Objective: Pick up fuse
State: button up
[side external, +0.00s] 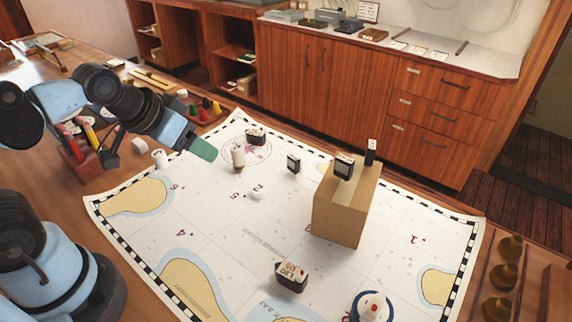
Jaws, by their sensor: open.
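The fuse is most likely the small pale cylinder with lighter ends (238,156), standing upright on the chart near its printed compass rose. I cannot be fully sure, as it is small in the view. My gripper (203,148) is at the upper left, with its teal tip above the chart's edge. It is to the left of the pale cylinder, apart from it. It is open and holds nothing that I can see. Its far finger is hard to make out.
A brown box (347,207) stands on the chart (215,230) with two small dark items on top. A small dark block (293,164), a white knob (256,192), a labelled dark-and-white block (291,278) and a blue-and-white round object (371,307) surround it.

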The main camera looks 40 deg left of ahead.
jog(key=n, duration=0.2)
jog(key=n+h, duration=1)
jog(key=n, duration=1.3)
send_near(238, 152)
jog(key=w+f, duration=0.1)
jog(key=w+d+f, duration=0.2)
jog(key=w, duration=0.1)
jog(key=shift+s+f+x, duration=0.1)
jog(key=shift+s+x, duration=0.05)
jog(key=shift+x, duration=1.15)
jog(key=shift+s+f+x, duration=0.15)
jog(key=shift+x, duration=1.2)
jog(key=shift+c, duration=0.4)
jog(key=c, duration=1)
